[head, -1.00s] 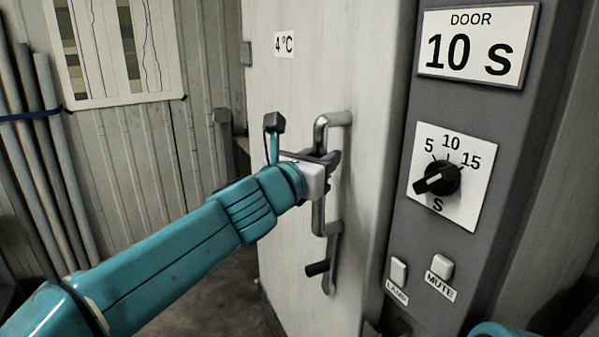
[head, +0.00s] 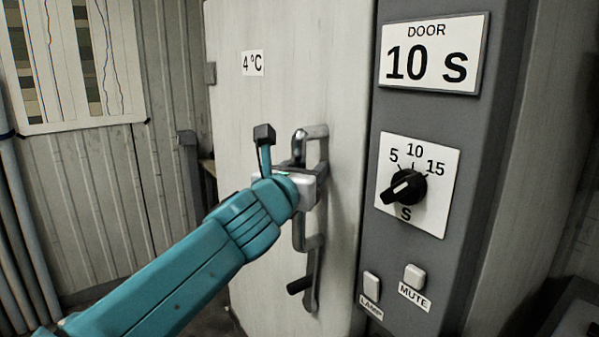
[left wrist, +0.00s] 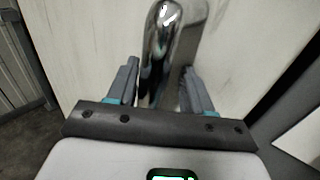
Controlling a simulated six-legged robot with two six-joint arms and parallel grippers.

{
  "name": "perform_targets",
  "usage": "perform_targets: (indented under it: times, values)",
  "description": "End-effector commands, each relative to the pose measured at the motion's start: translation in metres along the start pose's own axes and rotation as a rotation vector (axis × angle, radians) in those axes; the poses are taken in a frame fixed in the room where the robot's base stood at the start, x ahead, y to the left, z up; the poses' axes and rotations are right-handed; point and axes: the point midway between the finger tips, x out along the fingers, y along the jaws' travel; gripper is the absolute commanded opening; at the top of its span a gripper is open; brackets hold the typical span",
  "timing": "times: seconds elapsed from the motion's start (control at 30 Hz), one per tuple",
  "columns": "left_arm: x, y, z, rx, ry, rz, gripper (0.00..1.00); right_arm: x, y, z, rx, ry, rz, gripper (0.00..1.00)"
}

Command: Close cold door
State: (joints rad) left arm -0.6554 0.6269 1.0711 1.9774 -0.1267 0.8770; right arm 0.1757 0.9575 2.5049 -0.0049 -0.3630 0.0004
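The cold door (head: 245,140) is a pale panel marked 4 °C in the head view. A bent metal bar handle (head: 312,240) is fixed near its right edge. My left gripper (head: 312,178) is at the upper part of this handle; its fingertips are mostly hidden in the head view. Whether the door is fully shut cannot be told. My right gripper is not in view.
A grey control post (head: 470,160) stands right of the door, with a DOOR 10 S sign (head: 435,55), a dial (head: 403,187), and LAMP (head: 371,285) and MUTE (head: 414,275) buttons. Pipes (head: 20,240) and a wall chart (head: 70,65) are at left.

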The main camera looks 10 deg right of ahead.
Motion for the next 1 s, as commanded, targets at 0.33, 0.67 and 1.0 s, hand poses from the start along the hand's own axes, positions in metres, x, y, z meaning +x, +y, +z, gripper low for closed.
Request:
perform_targets:
  times: [0.33, 0.67, 1.0]
  values:
    - [0.001, 0.001, -0.004, 0.0, 0.007, 0.002, 0.5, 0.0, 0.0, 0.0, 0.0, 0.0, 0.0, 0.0]
    - [0.0, 0.001, -0.004, 0.0, 0.008, 0.003, 0.5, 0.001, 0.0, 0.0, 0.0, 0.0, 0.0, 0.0]
    - [-0.055, 0.001, -0.008, 0.001, 0.004, 0.003, 0.5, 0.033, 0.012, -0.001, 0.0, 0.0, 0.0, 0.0]
